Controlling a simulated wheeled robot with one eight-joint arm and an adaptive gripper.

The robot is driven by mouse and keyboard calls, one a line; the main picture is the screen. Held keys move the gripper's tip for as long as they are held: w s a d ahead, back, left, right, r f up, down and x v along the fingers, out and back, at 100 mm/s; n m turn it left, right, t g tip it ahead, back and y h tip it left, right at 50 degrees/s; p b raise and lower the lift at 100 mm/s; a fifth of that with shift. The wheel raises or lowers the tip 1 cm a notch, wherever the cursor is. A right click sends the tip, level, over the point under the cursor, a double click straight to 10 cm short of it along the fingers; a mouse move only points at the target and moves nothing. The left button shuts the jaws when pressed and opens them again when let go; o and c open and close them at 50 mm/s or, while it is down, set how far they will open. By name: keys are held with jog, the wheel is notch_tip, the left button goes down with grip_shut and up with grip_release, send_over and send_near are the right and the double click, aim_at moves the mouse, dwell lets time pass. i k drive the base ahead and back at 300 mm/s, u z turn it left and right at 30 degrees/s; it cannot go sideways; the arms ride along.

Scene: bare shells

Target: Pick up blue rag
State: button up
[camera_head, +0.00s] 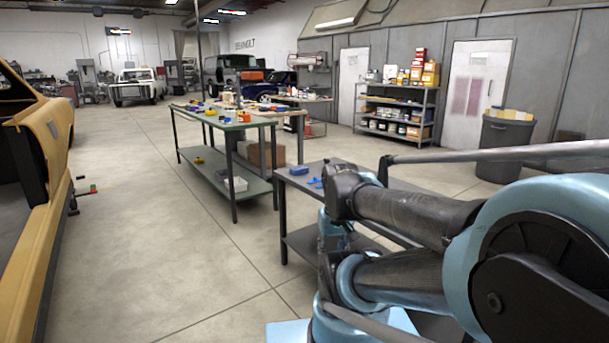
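A small blue item (299,170) lies near the left end of a dark grey table (283,205). A flatter, brighter blue patch (315,182) lies just to its right on the same top. Either could be the blue rag; at this size I cannot tell which is cloth. My blue and dark arm fills the lower right and covers much of this table's top. Its folded links stand in front of the table, with the nearest joint a little right of the blue items. I cannot make out my gripper's fingers in this view.
A long green-topped workbench (222,117) with small coloured items stands behind and left of the dark table. A yellow vehicle (48,220) borders the left side. Shelves (397,110) and a grey bin (503,148) stand at the back right. The concrete floor (150,240) between is open.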

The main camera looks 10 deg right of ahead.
aim_at(299, 170)
jog(key=u, duration=0.4)
jog(key=i, duration=0.7)
jog(key=u, duration=0.4)
jog(key=i, duration=1.4)
jog(key=z, duration=0.55)
